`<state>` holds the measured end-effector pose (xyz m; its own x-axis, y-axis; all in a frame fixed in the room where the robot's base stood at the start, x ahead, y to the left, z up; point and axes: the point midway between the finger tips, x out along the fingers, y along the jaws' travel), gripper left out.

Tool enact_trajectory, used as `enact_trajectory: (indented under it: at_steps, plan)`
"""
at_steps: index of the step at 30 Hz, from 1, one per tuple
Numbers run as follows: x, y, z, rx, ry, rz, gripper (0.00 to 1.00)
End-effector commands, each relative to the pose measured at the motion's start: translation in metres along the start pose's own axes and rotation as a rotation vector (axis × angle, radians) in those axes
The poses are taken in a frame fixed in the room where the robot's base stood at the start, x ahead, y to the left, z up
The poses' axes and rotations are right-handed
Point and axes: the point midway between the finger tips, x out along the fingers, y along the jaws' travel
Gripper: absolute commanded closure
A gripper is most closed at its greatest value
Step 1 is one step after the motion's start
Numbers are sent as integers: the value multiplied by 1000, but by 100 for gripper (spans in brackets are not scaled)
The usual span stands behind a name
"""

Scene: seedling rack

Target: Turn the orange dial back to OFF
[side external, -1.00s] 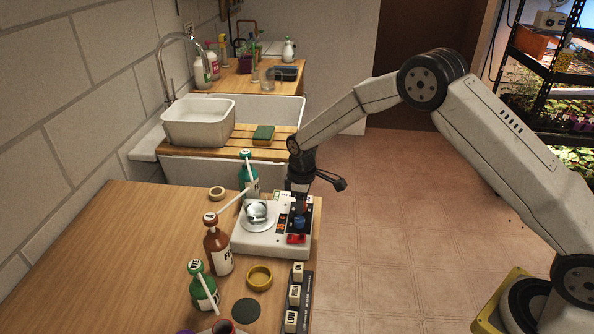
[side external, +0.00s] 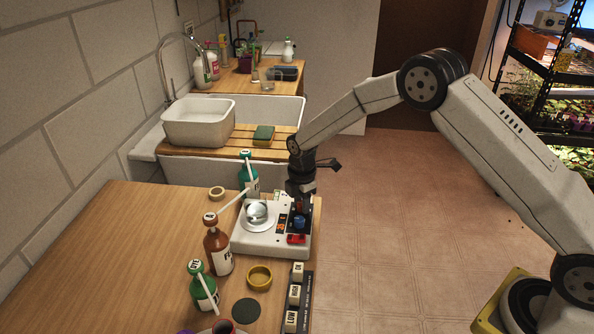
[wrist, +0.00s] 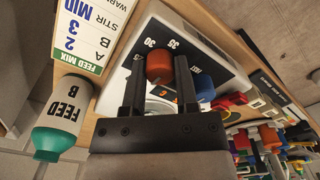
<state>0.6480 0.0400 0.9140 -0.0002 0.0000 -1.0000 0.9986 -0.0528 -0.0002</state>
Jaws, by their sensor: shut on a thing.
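The orange dial (wrist: 160,68) sits on the dark panel of a white stirrer-like unit (side external: 255,242), with marks 30 and 35 near it in the wrist view. My gripper (wrist: 160,75) has one finger on each side of the dial and is shut on it. In the side view my gripper (side external: 301,206) points down at the back of the unit's panel and hides the dial. The dial's pointer and any OFF mark cannot be made out.
A blue dial (wrist: 203,88) and a red switch (side external: 296,239) are close beside the orange dial. A glass vessel (side external: 256,211) stands on the unit. A FEED B bottle (wrist: 62,112) and a recipe card (wrist: 92,35) are near. Brown (side external: 217,250) and green bottles stand in front.

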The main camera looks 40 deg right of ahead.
Motion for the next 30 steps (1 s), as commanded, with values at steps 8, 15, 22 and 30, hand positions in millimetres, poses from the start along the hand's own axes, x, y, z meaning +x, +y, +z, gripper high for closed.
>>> enact_trajectory:
  at_steps: [8, 15, 22, 30]
  plan:
    - [-1, 1, 0, -65, 0, 2, 100]
    - [-1, 1, 0, -71, 0, 2, 100]
    - [-1, 0, 0, -70, 0, 2, 31]
    - [0, 0, 0, -68, 0, 1, 27]
